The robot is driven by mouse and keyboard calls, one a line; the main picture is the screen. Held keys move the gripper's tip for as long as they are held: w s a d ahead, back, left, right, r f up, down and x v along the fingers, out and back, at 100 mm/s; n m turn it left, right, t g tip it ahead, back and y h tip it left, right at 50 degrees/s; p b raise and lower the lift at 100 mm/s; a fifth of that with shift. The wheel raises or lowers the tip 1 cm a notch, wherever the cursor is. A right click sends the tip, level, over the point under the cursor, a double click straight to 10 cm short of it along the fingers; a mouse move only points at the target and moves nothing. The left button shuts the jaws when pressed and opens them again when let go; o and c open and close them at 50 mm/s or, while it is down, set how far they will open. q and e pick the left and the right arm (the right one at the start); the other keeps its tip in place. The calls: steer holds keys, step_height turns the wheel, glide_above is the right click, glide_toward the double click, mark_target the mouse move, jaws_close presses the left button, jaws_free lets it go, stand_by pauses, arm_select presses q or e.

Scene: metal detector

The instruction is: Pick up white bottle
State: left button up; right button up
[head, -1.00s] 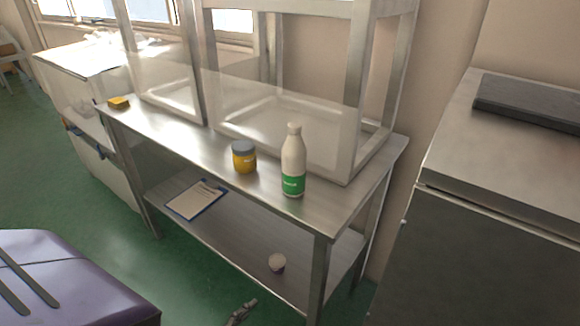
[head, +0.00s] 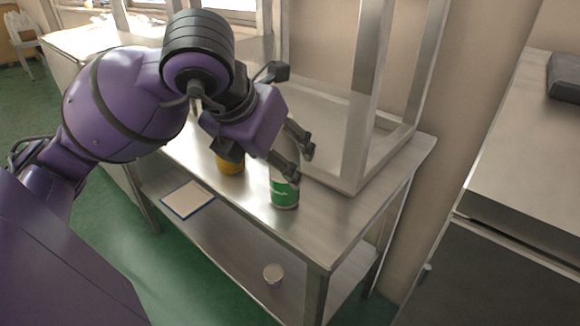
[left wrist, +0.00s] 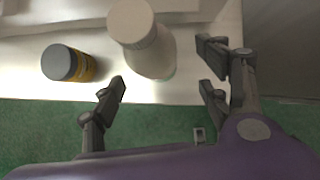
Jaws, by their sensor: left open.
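The white bottle with a green label (head: 284,192) stands upright on the steel table (head: 240,215). My left gripper (head: 270,160) hides its upper part in the head view. In the left wrist view the bottle (left wrist: 145,45) shows from above with its white cap, ahead of and between the spread fingers of my left gripper (left wrist: 165,95). The gripper is open and empty, and the fingers do not appear to touch the bottle. My right gripper is not in view.
A yellow jar with a grey lid (left wrist: 68,64) stands left of the bottle, partly hidden in the head view (head: 230,163). A steel frame (head: 368,110) rises behind the bottle. A clipboard (head: 188,200) and a small cup (head: 273,273) lie on the lower shelf.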

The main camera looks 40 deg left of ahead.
mark_target(283, 196)
arm_select(q)
steer(key=x, duration=0.7)
steer(key=shift+w+a+f, duration=0.15)
steer(key=shift+a+f, duration=0.05)
steer(key=shift+a, duration=0.1)
steer(key=shift+r, duration=0.1)
steer(key=c, duration=1.7)
